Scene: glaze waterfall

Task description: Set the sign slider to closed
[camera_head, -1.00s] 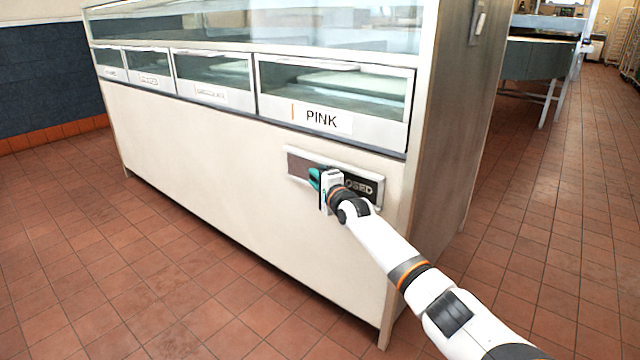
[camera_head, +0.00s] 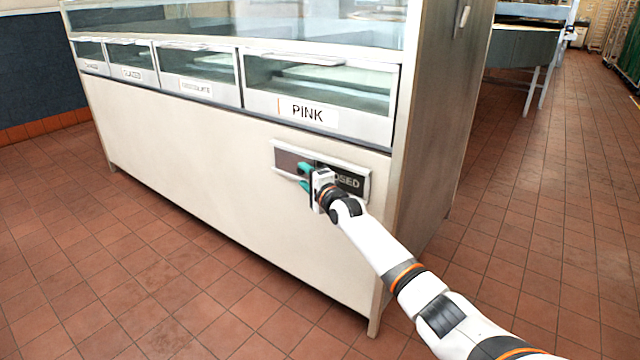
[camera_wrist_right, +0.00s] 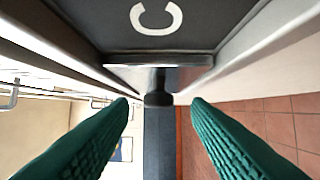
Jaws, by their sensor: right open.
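The sign slider (camera_head: 287,160) is a long framed panel on the front of the white counter. Its right part is dark with the letters "OSED" showing; my gripper hides the rest. In the right wrist view the dark plate (camera_wrist_right: 215,18) shows a white letter "C". A small dark knob (camera_wrist_right: 158,99) sticks out at the plate's edge. My right gripper (camera_head: 304,176) is open at the middle of the sign. In the right wrist view its green fingers (camera_wrist_right: 162,118) stand on either side of the knob, apart from it. My left gripper is not in view.
The white counter (camera_head: 200,170) carries glass-fronted drawers above the sign, one labelled "PINK" (camera_head: 307,112). The tiled floor (camera_head: 150,260) in front is clear. A table (camera_head: 523,50) stands at the back right.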

